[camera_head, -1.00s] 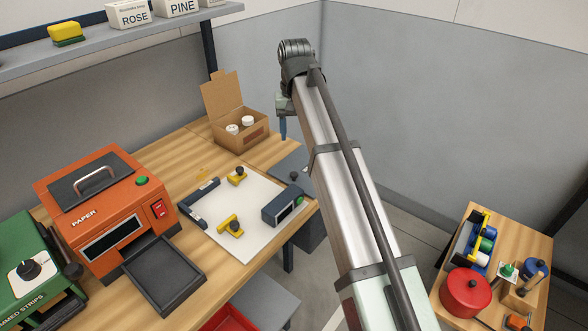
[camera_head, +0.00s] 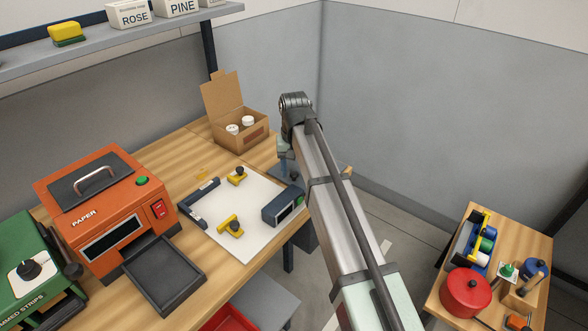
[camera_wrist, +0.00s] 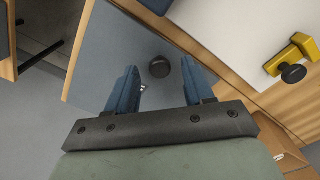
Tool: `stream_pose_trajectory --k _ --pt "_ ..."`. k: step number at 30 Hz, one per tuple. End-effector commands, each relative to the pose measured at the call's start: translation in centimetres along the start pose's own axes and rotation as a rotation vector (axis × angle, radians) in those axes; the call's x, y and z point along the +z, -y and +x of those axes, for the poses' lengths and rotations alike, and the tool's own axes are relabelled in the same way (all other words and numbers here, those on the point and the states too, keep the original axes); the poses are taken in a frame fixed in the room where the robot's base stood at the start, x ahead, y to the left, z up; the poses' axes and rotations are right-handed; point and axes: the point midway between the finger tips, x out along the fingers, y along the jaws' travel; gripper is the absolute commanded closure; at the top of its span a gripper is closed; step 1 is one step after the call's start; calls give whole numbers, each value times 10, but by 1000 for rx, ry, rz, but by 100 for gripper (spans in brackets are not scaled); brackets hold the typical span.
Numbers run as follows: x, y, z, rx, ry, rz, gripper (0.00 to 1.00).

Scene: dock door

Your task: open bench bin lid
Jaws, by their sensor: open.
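The bench bin lid (camera_wrist: 105,45) is a flat grey-blue panel set in the wooden bench top, filling the left and middle of the wrist view. A round dark knob (camera_wrist: 159,67) stands on it. My gripper (camera_wrist: 160,80) is open above the lid, its two blue fingers pointing toward it. The knob appears in the gap between the fingertips; I cannot tell how far below them it lies. No finger visibly touches it. In the head view, my arm hides the knob and most of the lid.
A white board (camera_head: 222,238) with yellow clamps (camera_head: 237,176) and a dark block (camera_head: 283,207) lies beside the lid. An open cardboard box (camera_head: 240,137) stands behind. An orange machine (camera_head: 105,215) is at left; a side table with a red pot (camera_head: 465,293) is at right.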

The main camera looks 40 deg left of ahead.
Motion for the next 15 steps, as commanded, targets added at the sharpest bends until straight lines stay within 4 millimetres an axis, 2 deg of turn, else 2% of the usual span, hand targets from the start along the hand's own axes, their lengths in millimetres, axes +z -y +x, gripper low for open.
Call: stream_pose_trajectory --k 12,15 --pt "0 0 6 0 0 0 48" --pt "0 0 6 0 0 0 56"
